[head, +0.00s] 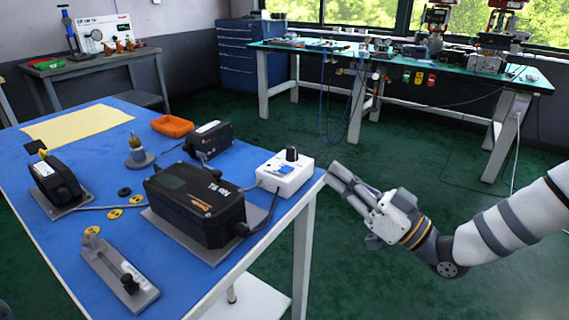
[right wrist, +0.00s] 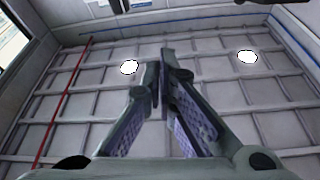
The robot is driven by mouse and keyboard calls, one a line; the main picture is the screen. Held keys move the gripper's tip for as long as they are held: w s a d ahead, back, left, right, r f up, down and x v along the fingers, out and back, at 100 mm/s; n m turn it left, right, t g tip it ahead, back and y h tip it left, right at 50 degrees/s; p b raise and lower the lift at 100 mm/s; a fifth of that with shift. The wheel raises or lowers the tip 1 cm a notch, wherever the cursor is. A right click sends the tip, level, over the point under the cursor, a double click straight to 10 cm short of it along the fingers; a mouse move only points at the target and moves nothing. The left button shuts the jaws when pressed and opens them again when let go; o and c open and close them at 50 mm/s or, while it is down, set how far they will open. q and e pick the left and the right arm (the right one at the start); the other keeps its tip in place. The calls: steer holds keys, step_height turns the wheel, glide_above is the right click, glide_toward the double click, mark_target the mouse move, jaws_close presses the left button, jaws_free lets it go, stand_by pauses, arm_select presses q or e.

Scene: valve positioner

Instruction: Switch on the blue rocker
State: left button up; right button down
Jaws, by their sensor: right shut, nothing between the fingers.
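The blue rocker (head: 285,169) is on the top of a white box (head: 296,180), which also carries a black knob (head: 291,154). The white box stands near the right edge of the blue table. My right gripper (head: 334,171) is shut and empty, just to the right of the white box and close to the table's edge. In the right wrist view the right gripper's fingers (right wrist: 160,62) meet in front of a panelled ceiling with lights. The rocker is not seen in that view. My left gripper is not in view.
A large black positioner (head: 195,205) stands left of the white box, with a smaller black unit (head: 208,138) behind it. An orange tray (head: 172,126) lies farther back on the blue table (head: 95,150). The floor right of the table is clear around my right arm.

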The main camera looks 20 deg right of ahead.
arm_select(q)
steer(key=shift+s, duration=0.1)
arm_select(e)
steer(key=shift+s, duration=0.1)
step_height(320, 180, up, 3)
glide_above(286, 169)
steer(key=s+d, duration=0.2)
steer(key=s, duration=0.1)
steer(key=f, duration=0.3)
steer(key=shift+w+a+f+b, duration=0.1)
steer(key=shift+w+a+b, duration=0.15)
steer(key=shift+a+b, duration=0.15)
steer(key=shift+f, duration=0.3)
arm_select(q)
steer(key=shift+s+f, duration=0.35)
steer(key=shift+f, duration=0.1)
